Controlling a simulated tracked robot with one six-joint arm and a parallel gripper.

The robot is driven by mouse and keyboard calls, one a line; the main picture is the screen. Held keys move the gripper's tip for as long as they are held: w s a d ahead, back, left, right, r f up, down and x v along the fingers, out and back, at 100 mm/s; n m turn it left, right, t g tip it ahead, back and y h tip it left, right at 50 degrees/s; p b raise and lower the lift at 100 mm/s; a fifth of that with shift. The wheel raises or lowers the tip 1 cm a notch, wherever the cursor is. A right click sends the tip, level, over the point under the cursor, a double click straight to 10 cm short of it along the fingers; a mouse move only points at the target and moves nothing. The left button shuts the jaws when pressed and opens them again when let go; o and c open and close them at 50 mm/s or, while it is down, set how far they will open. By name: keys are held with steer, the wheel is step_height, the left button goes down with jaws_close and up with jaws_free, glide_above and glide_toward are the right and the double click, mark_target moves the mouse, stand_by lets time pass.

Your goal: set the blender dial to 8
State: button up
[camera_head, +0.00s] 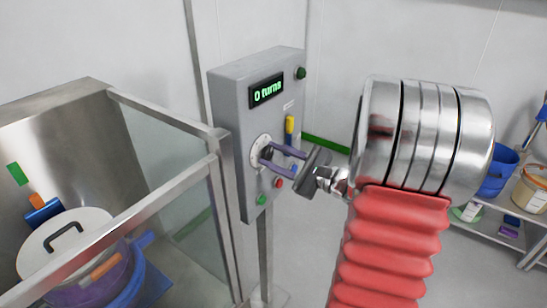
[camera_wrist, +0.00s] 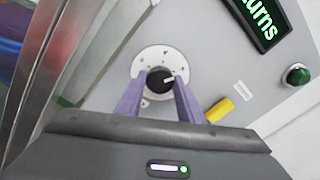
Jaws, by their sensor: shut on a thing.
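The blender dial is a black knob with a white pointer on a round white plate (camera_head: 261,140), on the front of a grey control box (camera_head: 230,105). In the wrist view the knob (camera_wrist: 159,80) shows between the two purple fingers of my gripper (camera_wrist: 157,88), with its pointer toward the right and slightly up. My gripper (camera_head: 268,156) is shut on the knob in the head view too. The numbers on the plate are too small to read. The display (camera_head: 266,91) reads "0 turns".
The box also carries a yellow switch (camera_head: 290,128), a dark green knob (camera_head: 301,73), a red button (camera_head: 279,183) and a green button (camera_head: 262,199). A glass-sided metal enclosure (camera_head: 165,140) with a lidded pot (camera_head: 65,245) stands close on the left. A shelf with buckets (camera_head: 497,172) is at right.

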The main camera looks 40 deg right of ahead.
steer(key=shift+f, duration=0.25)
steer(key=o, duration=1.1)
steer(key=shift+r, duration=0.15)
steer(key=shift+c, duration=0.2)
steer(key=v, duration=1.4)
